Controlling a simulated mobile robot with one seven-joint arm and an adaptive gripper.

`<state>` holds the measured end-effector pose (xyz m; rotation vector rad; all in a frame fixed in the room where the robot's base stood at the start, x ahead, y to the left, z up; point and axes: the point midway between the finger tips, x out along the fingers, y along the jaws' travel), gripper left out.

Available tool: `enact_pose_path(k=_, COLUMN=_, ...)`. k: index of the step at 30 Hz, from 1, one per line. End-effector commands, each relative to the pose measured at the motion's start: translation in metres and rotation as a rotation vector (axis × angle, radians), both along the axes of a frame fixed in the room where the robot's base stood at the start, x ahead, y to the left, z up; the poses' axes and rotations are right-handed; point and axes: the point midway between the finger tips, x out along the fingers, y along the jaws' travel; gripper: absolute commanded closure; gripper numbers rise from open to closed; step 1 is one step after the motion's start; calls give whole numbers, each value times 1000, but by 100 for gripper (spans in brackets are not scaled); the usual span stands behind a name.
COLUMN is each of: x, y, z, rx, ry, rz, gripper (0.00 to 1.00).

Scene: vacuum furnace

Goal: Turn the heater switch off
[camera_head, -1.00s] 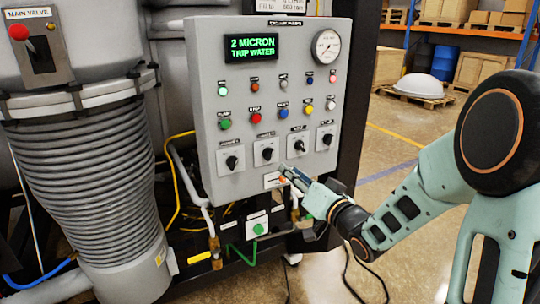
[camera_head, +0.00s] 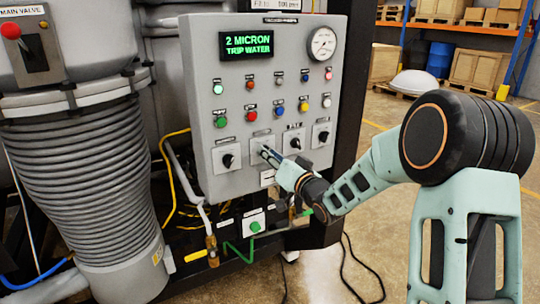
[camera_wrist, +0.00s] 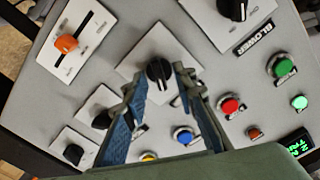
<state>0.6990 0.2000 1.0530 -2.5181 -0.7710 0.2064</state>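The grey control panel (camera_head: 212,178) has a row of black rotary knobs on white plates. My gripper (camera_head: 267,153) is at the second knob from the left and hides it in the head view. In the wrist view this black knob (camera_wrist: 159,70) lies between the fingertips of my gripper (camera_wrist: 156,78). The fingers are spread, one on each side of it; contact is not clear. The leftmost knob (camera_head: 228,160) shows in the wrist view (camera_wrist: 235,8) beside a "BLOWER" label. I cannot read a heater label on any knob.
Coloured buttons, such as a red one (camera_head: 251,116), sit above the knobs. A display (camera_head: 249,45) reads "2 MICRON TRIP WATER". An orange switch (camera_wrist: 66,43) is on a white plate near the gripped area.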

Motion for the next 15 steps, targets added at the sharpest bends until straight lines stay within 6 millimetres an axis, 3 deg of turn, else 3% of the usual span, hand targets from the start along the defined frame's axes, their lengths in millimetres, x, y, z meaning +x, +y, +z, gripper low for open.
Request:
enact_pose_path(k=1, x=0, y=0, z=0, rx=0, ry=0, rz=0, gripper=76)
enact_pose_path(k=8, x=0, y=0, z=0, rx=0, ry=0, rz=0, gripper=100)
enact_pose_path(k=15, x=0, y=0, z=0, rx=-2, ry=-1, rz=0, gripper=100)
